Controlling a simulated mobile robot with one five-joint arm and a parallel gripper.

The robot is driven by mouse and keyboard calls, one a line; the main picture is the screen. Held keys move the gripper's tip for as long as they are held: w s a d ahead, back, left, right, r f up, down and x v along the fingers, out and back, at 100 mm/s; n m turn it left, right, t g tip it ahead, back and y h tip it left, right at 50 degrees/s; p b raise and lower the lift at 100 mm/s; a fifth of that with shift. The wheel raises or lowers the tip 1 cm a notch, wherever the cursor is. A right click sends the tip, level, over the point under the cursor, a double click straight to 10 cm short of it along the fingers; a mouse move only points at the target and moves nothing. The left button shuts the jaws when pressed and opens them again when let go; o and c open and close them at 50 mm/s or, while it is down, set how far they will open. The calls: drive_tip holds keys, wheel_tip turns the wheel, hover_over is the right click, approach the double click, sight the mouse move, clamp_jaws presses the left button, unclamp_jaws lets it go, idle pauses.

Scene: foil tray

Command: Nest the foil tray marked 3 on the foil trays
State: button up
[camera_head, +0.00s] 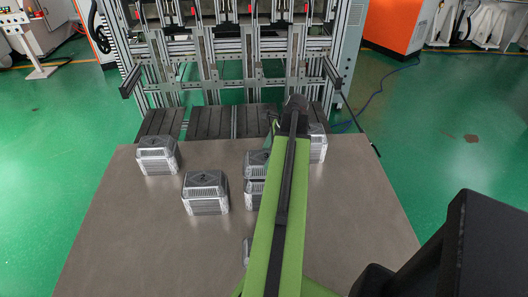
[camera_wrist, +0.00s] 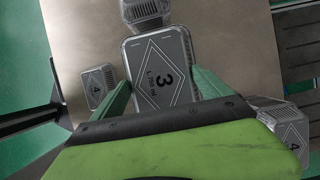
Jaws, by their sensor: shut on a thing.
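In the wrist view the foil tray marked 3 (camera_wrist: 178,45) is a grey box shape with a diamond outline and a black 3 on its top. My gripper (camera_wrist: 161,84) has its two green fingers on either side of it and is shut on it. It looks larger than the tray marked 4 (camera_wrist: 97,86) at left, which lies lower. Another tray marked 4 (camera_wrist: 290,128) is at the lower right, partly cut off. In the head view my arm hides most of the gripper, and I cannot tell which tray there is number 3.
In the head view the brown table (camera_head: 130,235) carries a tray at far left (camera_head: 157,155), one nearer the middle (camera_head: 205,192), two beside my arm (camera_head: 255,164) and one at right (camera_head: 318,143). A metal frame (camera_head: 230,60) stands behind. The front left is clear.

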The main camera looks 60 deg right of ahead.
drive_tip(key=shift+w+f+b, duration=0.15)
drive_tip(key=shift+f+b, duration=0.35)
drive_tip(key=shift+f, duration=0.1)
wheel_tip(320, 180, down, 8)
drive_tip(key=b, duration=0.8)
drive_tip(key=shift+f, duration=0.25)
drive_tip(key=o, duration=1.1)
drive_tip(key=p+v, duration=1.5)
drive_tip(key=v, duration=0.1)
drive_tip(key=shift+r, duration=0.4)
drive_tip(key=shift+s+d+r+p, duration=0.1)
drive_tip(key=shift+s+r+p, duration=0.15)
drive_tip(key=shift+r+p, duration=0.15)
